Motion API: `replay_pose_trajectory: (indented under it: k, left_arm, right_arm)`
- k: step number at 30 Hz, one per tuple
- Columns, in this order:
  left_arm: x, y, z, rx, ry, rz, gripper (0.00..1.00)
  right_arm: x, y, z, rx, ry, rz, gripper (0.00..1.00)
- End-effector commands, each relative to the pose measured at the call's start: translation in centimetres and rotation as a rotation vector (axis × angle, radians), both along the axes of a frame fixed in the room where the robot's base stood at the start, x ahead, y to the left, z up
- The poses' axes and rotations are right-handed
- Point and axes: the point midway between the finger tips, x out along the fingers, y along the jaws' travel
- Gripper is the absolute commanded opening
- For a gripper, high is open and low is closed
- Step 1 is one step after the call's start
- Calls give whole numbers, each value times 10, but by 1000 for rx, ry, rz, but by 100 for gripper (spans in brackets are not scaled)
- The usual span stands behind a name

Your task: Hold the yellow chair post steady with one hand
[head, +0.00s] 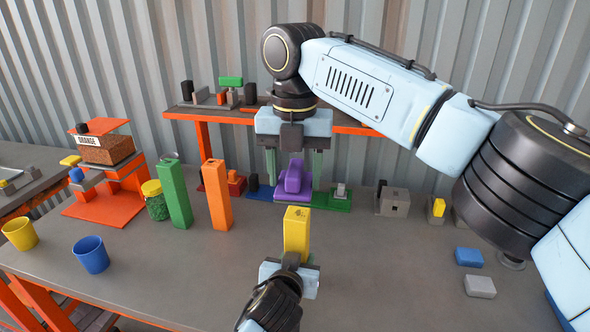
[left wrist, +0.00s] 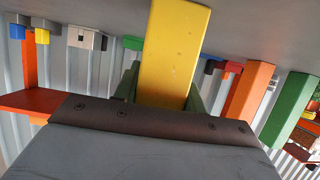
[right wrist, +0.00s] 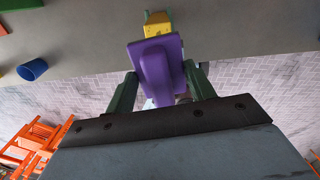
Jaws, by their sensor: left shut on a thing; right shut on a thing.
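The yellow chair post (head: 297,231) stands upright at the middle of the grey table. My left gripper (head: 290,266) is shut on the yellow post from the near side; the left wrist view shows the post (left wrist: 172,60) between its green fingers. My right gripper (head: 293,170) points down beyond the post, shut on a purple piece (head: 294,184). The right wrist view shows the purple piece (right wrist: 156,68) between the fingers, with the yellow post (right wrist: 157,24) past it. In the head view the purple piece is apart from the post.
A green post (head: 175,194) and an orange post (head: 217,195) stand to the left. A green jar (head: 155,203), yellow cup (head: 20,233) and blue cup (head: 92,255) are farther left. Blue (head: 469,257) and grey (head: 480,287) blocks lie right. The front right is mostly clear.

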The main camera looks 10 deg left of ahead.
Motion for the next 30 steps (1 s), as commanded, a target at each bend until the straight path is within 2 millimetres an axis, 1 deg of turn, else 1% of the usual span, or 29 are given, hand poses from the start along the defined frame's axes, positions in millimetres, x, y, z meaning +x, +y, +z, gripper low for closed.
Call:
replay_pose_trajectory:
  k: [3, 17, 20, 21, 27, 30]
  left_arm:
    - [0, 0, 0, 0, 1, 0, 3]
    - [0, 0, 0, 0, 1, 0, 3]
    - [0, 0, 0, 0, 1, 0, 3]
    - [0, 0, 0, 0, 1, 0, 3]
    - [0, 0, 0, 0, 1, 0, 3]
    - [0, 0, 0, 0, 1, 0, 3]
  right_arm:
    - [0, -1, -11, -1, 2, -1, 33]
    - [0, -1, -53, -1, 2, -1, 33]
    - [0, -1, -68, -2, 4, -1, 33]
    - [3, 0, -67, -1, 2, -3, 29]
    - [22, 0, -69, -2, 0, -4, 29]
    - [25, 0, -70, -3, 5, -3, 29]
